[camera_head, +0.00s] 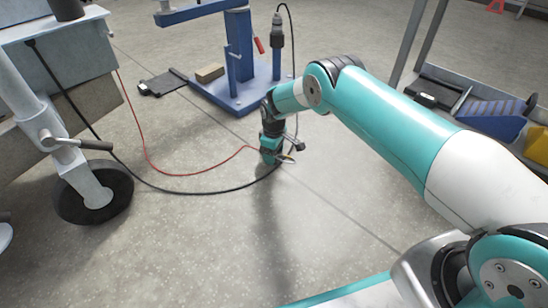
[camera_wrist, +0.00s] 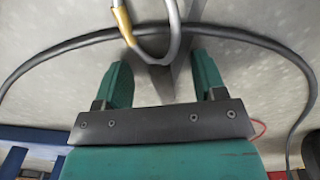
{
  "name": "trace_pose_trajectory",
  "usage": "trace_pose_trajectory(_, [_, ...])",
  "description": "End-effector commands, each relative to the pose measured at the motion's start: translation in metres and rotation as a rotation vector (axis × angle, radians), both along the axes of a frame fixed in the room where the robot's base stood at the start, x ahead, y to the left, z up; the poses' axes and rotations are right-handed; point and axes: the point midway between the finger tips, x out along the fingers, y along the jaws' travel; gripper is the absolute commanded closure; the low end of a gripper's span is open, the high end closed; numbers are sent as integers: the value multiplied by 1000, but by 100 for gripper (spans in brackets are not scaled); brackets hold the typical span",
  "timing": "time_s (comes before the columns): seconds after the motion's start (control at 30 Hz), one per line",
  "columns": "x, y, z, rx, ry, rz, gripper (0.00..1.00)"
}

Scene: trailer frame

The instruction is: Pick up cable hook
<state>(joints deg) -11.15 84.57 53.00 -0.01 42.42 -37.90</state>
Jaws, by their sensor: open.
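The cable hook, a grey metal U-shaped bend with a yellow-brown part (camera_wrist: 123,22) on its left side, is at the top middle of the wrist view. Its rounded end sits just ahead of the gap between my fingertips, with no finger seen gripping it. My gripper (camera_wrist: 161,66) has two teal fingers that are open and apart. In the head view my gripper (camera_head: 272,158) points down near the floor, and a small part of the hook (camera_head: 287,158) shows beside it. A black cable (camera_wrist: 70,49) arcs across the wrist view at the hook; whether it lies in the hook I cannot tell.
The black cable (camera_head: 170,190) and a red cable (camera_head: 148,150) run along the floor from the left. A caster wheel (camera_head: 95,192) stands at left. A blue stand (camera_head: 238,92) is behind my gripper. A shelf with blue and yellow bins (camera_head: 495,118) is at right.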

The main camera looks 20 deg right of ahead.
Motion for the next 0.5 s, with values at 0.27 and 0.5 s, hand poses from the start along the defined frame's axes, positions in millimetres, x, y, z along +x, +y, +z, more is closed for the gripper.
trace_pose_trajectory(0.27, [0, 0, 0, 0, 0, 0, 91])
trace_pose_trajectory(0.5, [0, 0, 1, 0, 0, 0, 100])
